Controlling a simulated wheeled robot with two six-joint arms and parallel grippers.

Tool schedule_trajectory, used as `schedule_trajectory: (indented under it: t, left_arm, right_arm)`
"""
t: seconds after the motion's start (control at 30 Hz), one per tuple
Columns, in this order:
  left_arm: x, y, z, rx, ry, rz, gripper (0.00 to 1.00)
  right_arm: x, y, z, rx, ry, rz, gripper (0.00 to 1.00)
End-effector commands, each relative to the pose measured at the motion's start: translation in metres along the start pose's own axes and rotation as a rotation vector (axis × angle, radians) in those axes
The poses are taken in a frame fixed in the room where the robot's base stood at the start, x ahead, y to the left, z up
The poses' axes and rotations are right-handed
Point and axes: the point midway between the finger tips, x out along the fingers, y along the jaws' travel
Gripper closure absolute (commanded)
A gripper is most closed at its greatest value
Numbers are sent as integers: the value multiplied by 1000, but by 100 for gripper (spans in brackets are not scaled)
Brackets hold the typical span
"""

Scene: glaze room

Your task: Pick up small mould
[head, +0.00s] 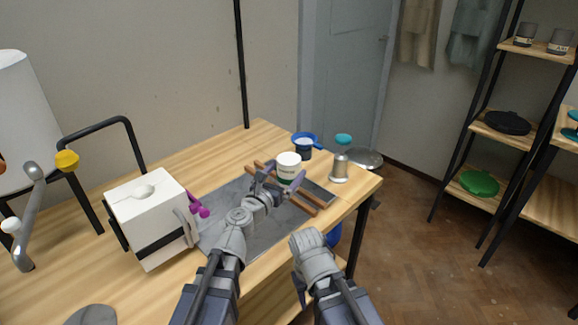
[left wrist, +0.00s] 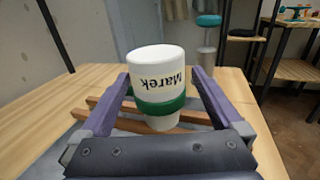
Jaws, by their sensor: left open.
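The small mould (head: 288,166) appears to be the white round piece with a green band, standing on wooden slats on the table. In the left wrist view the small mould (left wrist: 156,72) is upright, with the name "Marek" upside down. My left gripper (head: 279,183) is open, its purple fingers either side of the mould. In the left wrist view the left gripper (left wrist: 161,82) shows gaps between fingers and mould near the top. My right arm comes in at the bottom centre; its gripper jaws are not visible.
A white block with a black strap (head: 150,212) stands at left on the table. Shelves (head: 480,124) are at right.

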Motion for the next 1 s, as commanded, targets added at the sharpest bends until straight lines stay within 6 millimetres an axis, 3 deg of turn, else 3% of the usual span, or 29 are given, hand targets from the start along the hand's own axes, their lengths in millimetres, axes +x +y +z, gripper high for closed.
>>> schedule_trajectory:
  t: [0.27,0.6,0.83,1.0]
  left_arm:
    - [13,1,0,0,0,0,0]
    - [57,4,1,0,0,-1,0]
    - [58,3,1,0,0,1,0]
    - [57,3,1,0,0,1,18]
  right_arm:
    - [0,0,0,0,0,0,50]
    - [-1,0,0,0,0,0,50]
    - [-1,0,0,0,0,0,50]
    - [-1,0,0,0,0,0,50]
